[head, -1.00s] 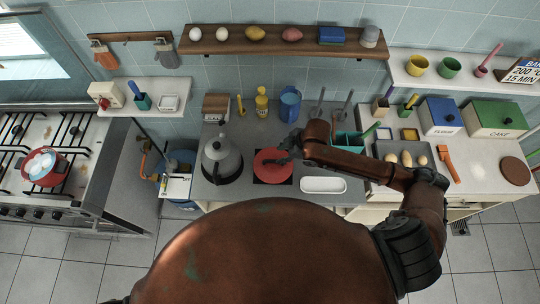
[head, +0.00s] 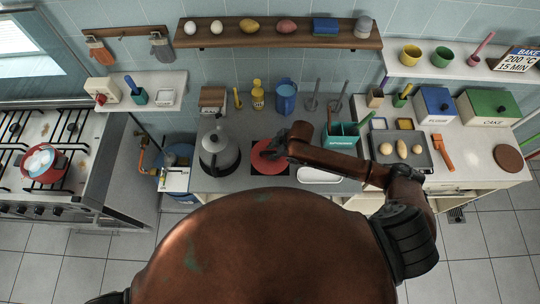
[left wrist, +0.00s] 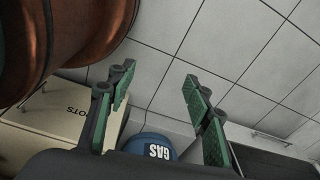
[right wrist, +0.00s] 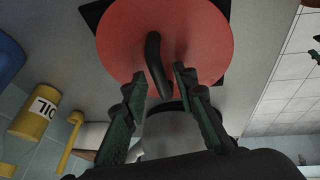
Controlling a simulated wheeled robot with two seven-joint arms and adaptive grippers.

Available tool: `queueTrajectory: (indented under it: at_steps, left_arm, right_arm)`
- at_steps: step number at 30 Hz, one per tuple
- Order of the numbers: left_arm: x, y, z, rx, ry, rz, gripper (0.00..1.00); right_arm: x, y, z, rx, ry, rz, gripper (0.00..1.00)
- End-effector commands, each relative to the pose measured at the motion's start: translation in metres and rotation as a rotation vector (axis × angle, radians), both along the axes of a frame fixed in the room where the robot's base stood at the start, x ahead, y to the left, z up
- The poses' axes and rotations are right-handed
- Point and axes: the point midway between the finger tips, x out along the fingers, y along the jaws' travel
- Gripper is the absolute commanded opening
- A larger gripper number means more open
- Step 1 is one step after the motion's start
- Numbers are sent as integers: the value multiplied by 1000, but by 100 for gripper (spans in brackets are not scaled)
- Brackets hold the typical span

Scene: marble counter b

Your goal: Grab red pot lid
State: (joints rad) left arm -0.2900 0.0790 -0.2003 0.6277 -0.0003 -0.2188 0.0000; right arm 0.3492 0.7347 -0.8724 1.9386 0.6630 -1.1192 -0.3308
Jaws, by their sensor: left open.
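The red pot lid (head: 264,163) is a flat round disc on a dark square on the grey counter, right of the kettle. It also fills the top of the right wrist view (right wrist: 200,38), with its black handle (right wrist: 154,55) pointing toward my right gripper. My right gripper (head: 276,149) is over the lid in the head view. In the right wrist view its two fingers (right wrist: 159,75) are apart, one on each side of the handle; contact cannot be told. My left gripper (left wrist: 160,73) is open and empty, facing the floor and a blue gas bottle (left wrist: 150,146).
A grey kettle (head: 220,158) stands just left of the lid. A white dish (head: 319,174) lies to the right. A yellow oil bottle (head: 257,96) and a blue jug (head: 286,100) stand behind. A tray (head: 385,152) with eggs is further right.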

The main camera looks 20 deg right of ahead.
Motion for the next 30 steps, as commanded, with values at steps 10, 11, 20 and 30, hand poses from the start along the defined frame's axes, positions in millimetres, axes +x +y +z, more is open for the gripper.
queueTrajectory:
  at_steps: [10, 11, 20, 30]
  left_arm:
    - [-21, 3, -2, 3, 27, 5, 46]
    - [-21, 3, -2, 3, 28, 5, 46]
    - [-16, 3, -1, 3, 22, 4, 46]
    - [-12, 2, -4, 3, 16, 3, 46]
  right_arm:
    - [0, -1, 0, -1, 1, -1, 1]
    - [0, -1, 0, -1, 1, -1, 0]
    - [0, -1, 0, 0, -1, -1, 0]
    - [1, -1, 9, 0, -1, 0, 0]
